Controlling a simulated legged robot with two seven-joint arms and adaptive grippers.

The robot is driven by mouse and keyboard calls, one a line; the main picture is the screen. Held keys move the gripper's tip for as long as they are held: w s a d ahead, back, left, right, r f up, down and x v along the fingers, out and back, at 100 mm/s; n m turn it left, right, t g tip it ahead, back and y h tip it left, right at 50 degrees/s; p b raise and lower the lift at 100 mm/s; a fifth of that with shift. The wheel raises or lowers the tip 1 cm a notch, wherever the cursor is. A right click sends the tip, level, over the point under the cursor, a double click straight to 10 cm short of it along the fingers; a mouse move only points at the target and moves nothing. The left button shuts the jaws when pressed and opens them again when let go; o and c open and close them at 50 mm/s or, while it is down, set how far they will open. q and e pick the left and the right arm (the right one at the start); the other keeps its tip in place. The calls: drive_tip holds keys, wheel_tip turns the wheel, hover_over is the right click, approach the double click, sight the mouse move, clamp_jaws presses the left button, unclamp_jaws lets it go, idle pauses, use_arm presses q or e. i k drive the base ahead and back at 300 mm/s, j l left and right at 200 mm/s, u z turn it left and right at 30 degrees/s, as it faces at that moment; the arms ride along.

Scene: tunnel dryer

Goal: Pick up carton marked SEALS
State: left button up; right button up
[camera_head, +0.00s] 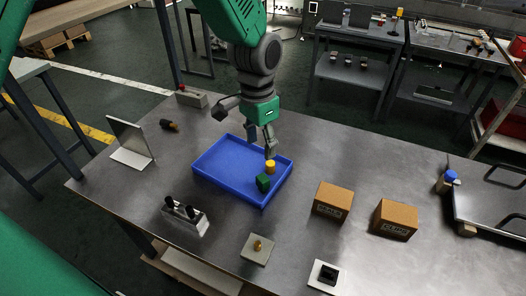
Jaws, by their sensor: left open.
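Two brown cartons stand on the metal table. The left carton (333,200) has a dark printed label on its front that seems to read SEALS, though it is small and blurred. The right carton (396,218) has a different label that seems to read CLIPS. My left gripper (260,141) is open, pointing down over the back right part of the blue tray, behind and left of both cartons. It holds nothing. My right gripper does not show.
The blue tray (222,184) holds a green block (263,183) and an orange cylinder (270,167) near the fingers. A metal holder with black pegs (186,216), a plate with a brass knob (256,248) and a black-centred square block (323,275) stand in front. Table between tray and cartons is clear.

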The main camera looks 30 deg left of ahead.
sight(334, 202)
drive_tip(key=k, duration=1)
